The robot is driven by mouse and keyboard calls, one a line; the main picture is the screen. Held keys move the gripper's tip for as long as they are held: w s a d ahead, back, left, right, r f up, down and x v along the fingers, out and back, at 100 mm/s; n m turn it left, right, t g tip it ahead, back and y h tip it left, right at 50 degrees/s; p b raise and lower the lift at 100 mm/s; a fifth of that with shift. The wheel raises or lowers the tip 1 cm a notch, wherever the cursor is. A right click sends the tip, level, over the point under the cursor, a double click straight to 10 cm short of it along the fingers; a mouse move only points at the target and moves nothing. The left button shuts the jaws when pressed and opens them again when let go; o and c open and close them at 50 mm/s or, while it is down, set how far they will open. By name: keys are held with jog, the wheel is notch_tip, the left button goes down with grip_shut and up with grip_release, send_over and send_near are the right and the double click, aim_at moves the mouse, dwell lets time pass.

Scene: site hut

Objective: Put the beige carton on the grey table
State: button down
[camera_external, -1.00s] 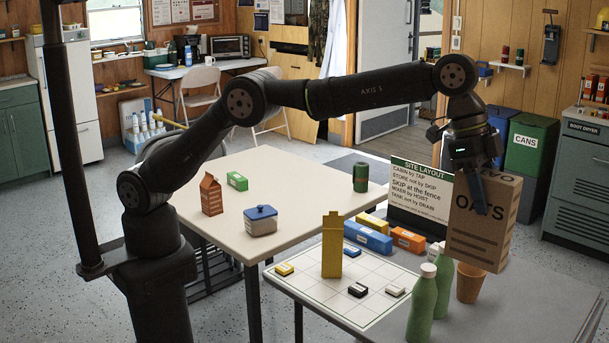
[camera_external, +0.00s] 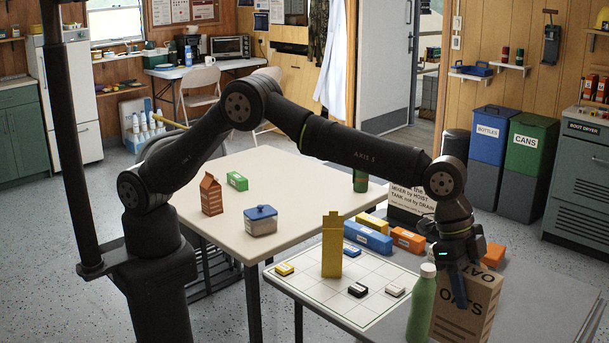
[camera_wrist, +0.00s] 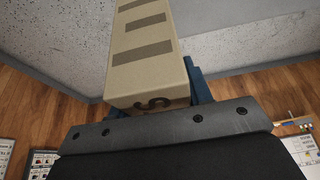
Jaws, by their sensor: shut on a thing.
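A green bottle (camera_external: 422,305) stands just left of the carton. A yellow carton (camera_external: 332,248) stands on the gridded white mat (camera_external: 312,283). Blue (camera_external: 368,237) and orange (camera_external: 408,240) boxes and a sign (camera_external: 407,197) lie beyond. The grey table's right side is clear.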

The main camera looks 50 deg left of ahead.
jog(key=w+d+f, duration=0.1)
jog(key=w+f, duration=1)
jog(key=shift+w, duration=0.3)
jog(key=shift+f, duration=0.25)
jog(key=c, duration=0.7)
grip_release()
jog(key=v, duration=1.2)
jog(key=shift+r, duration=0.15)
